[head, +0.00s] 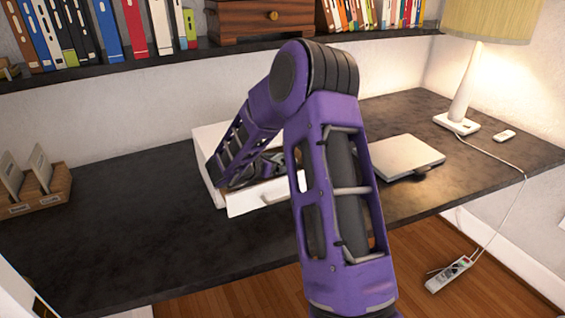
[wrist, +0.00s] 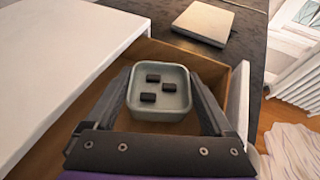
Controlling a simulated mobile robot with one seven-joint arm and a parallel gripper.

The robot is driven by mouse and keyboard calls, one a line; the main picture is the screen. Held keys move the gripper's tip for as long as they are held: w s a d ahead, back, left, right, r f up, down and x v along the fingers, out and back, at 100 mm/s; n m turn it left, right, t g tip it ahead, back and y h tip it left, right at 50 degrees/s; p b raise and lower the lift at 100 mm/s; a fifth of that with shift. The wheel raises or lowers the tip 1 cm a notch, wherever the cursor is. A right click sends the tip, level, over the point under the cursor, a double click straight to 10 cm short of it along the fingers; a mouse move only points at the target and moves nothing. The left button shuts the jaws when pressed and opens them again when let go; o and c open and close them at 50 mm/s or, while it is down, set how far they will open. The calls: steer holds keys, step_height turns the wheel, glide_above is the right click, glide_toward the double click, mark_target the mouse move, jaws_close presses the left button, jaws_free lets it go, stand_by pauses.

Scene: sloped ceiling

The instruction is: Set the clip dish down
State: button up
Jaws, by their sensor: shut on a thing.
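The clip dish (wrist: 160,113) is a pale grey-green square dish with rounded corners. Three small dark clips lie in it. In the wrist view my gripper (wrist: 160,76) has one finger on each side of the dish and is shut on it. The dish is over or inside an open drawer (wrist: 205,66) with wooden inner walls. I cannot tell whether its base touches the drawer floor. In the head view the white drawer unit (head: 207,150) stands on the dark desk with its drawer front (head: 262,197) pulled out; my arm hides the dish.
A flat light-grey box (head: 405,157) lies on the desk (head: 120,225) right of the drawer unit. A lamp (head: 460,110) stands at the far right. A wooden card holder (head: 38,190) sits at the left. A book shelf (head: 170,62) overhangs the back. The desk's left middle is clear.

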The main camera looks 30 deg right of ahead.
steer(key=shift+f, duration=0.25)
steer(key=o, duration=1.2)
steer(key=shift+r, duration=0.1)
steer(key=shift+r+p, duration=0.85)
steer(key=shift+p, duration=0.25)
steer(key=v, duration=0.8)
steer(key=b+v, duration=0.1)
steer(key=v, duration=0.3)
steer(key=shift+f, duration=0.35)
